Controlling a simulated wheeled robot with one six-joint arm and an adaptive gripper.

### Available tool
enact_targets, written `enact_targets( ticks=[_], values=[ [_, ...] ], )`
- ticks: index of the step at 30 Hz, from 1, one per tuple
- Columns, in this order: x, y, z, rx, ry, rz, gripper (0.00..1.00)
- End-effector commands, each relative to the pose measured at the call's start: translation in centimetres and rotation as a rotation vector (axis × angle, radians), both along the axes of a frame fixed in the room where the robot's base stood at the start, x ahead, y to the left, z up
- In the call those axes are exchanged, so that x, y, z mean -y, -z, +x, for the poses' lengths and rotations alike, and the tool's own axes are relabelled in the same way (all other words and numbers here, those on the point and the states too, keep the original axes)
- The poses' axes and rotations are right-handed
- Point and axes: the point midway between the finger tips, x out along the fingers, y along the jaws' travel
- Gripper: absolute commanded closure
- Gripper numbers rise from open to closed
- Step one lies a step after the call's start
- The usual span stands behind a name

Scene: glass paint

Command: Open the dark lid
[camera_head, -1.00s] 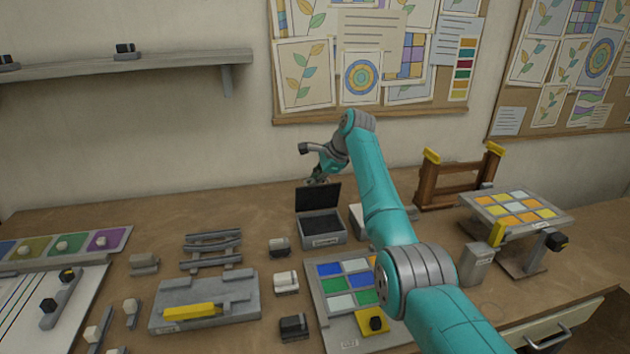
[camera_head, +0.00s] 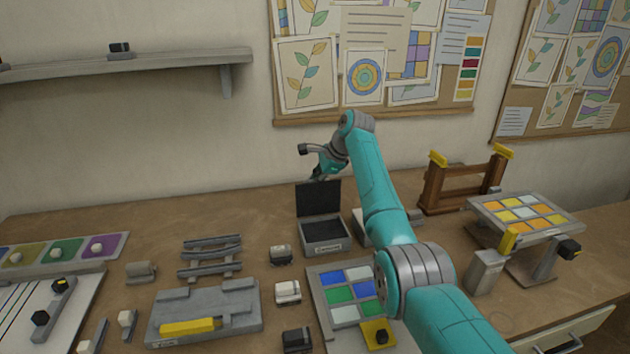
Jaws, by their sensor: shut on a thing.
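The dark lid (camera_head: 318,199) stands raised, close to upright, at the back edge of a small grey box (camera_head: 325,247) near the middle of the table. The box is open at the top and its inside is dark, with a label on its front. My gripper (camera_head: 318,178) is at the lid's top edge, shut on the lid. The fingertips are small and partly hidden behind the lid.
My arm crosses the space right of the box. A colored tile panel (camera_head: 345,293) lies in front, small blocks (camera_head: 281,254) and a grey rack (camera_head: 211,257) to the left. A wooden frame (camera_head: 463,180) stands at the right. Bare table lies behind left.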

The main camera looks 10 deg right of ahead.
Motion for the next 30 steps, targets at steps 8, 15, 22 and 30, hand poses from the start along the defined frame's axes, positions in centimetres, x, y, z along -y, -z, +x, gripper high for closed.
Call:
enact_targets(
  ticks=[8, 15, 22, 30],
  values=[
    [0.0, 0.0, 0.4, 0.017, 0.009, 0.003, 0.79],
    [0.0, 0.4, 0.3, 0.009, 0.008, 0.002, 0.79],
    [0.4, -0.3, -0.1, 0.007, 0.009, 0.001, 0.79],
    [2.4, -5.2, -1.8, 0.021, 0.01, 0.002, 0.79]
  ],
)
